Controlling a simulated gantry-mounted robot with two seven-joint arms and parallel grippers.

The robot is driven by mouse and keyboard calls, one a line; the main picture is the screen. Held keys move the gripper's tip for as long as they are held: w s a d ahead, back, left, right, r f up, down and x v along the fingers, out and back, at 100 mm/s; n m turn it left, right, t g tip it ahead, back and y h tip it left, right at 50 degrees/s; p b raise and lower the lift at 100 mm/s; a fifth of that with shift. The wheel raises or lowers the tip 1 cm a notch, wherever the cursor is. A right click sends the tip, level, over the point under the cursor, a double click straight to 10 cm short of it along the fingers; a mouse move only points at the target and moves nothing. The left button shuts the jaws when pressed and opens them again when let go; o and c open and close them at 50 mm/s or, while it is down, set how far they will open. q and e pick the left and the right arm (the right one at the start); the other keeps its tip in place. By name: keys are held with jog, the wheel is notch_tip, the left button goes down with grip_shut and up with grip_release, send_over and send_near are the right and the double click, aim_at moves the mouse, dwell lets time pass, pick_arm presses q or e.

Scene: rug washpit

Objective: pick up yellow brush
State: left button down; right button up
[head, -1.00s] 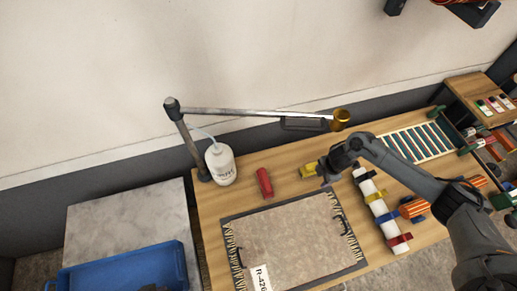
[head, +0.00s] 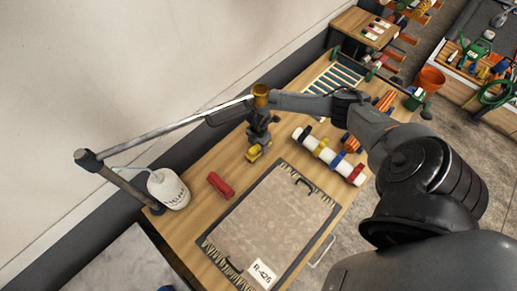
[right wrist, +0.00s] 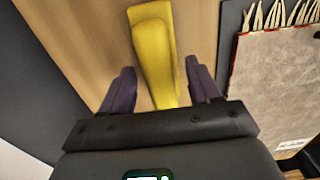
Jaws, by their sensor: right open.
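The yellow brush (head: 254,153) lies on the wooden table near its back edge, partly hidden under my right gripper in the head view. My right gripper (head: 259,139) is right above it, pointing down. In the right wrist view the yellow brush (right wrist: 153,50) runs lengthwise between the two dark fingers of my right gripper (right wrist: 161,76). The fingers are open, with a gap on each side of the brush, and its far end reaches beyond the fingertips. My left gripper is not in view.
A red brush-like block (head: 220,186) lies to the left on the table. A framed rug (head: 280,220) with an R-426 label lies in front. A white roll with coloured bands (head: 330,157) is to the right.

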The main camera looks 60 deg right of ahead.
jog(key=c, duration=1.1)
jog(key=shift+r, duration=0.15)
jog(key=shift+c, duration=0.2)
jog(key=shift+r, duration=0.4)
jog(key=r, duration=0.3)
jog(key=shift+s+d+r, duration=0.25)
jog(key=shift+s, duration=0.05)
jog(key=s+d+r, duration=0.4)
jog(key=s+r, duration=0.2)
jog(key=s, duration=0.3)
jog(key=shift+s+d+r+b, duration=0.25)
jog(key=shift+s+b, duration=0.05)
jog(key=shift+s, duration=0.1)
